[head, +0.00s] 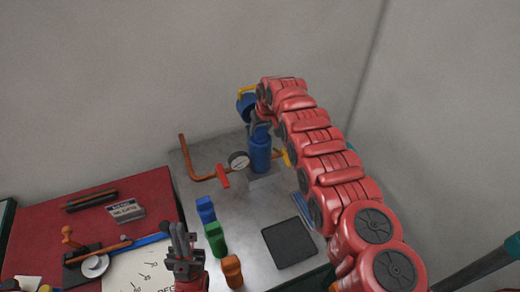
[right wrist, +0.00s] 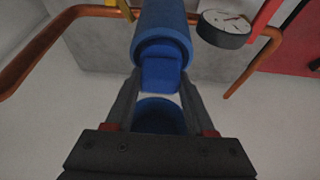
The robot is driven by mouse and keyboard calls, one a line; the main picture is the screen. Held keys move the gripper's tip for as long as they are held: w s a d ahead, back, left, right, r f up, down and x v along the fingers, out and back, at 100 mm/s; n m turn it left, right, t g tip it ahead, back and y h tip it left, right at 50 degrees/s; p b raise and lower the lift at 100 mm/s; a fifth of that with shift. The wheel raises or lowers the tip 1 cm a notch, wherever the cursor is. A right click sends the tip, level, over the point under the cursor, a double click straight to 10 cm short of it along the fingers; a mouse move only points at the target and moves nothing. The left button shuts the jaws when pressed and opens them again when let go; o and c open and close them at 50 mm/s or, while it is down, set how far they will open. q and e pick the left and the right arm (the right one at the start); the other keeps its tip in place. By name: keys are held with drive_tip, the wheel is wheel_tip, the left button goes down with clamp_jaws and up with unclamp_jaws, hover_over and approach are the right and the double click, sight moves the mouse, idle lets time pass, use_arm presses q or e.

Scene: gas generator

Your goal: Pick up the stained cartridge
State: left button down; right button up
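A blue cylinder (head: 260,155) stands upright on the metal bench; it also shows in the right wrist view (right wrist: 163,30) with its open end toward my gripper. A blue block (right wrist: 161,75), possibly the cartridge, shows at that opening. My right gripper (head: 260,128) is right above the cylinder; its fingers (right wrist: 161,85) flank the block, but contact is unclear. Blue (head: 206,209), green (head: 215,238) and orange (head: 232,271) pieces stand in a row on the bench. No stain is visible on any. My left gripper (head: 182,235) is low at the bench's left edge, its fingers close together.
A gauge (head: 238,160) and copper pipe (head: 203,177) with a red handle (head: 222,177) are left of the cylinder. A blue cap (head: 246,106) is behind my right gripper. A dark square plate (head: 289,242) lies on the bench. A red table (head: 40,225) holds tools at left.

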clamp_jaws()
drive_tip(key=shift+r, duration=0.15)
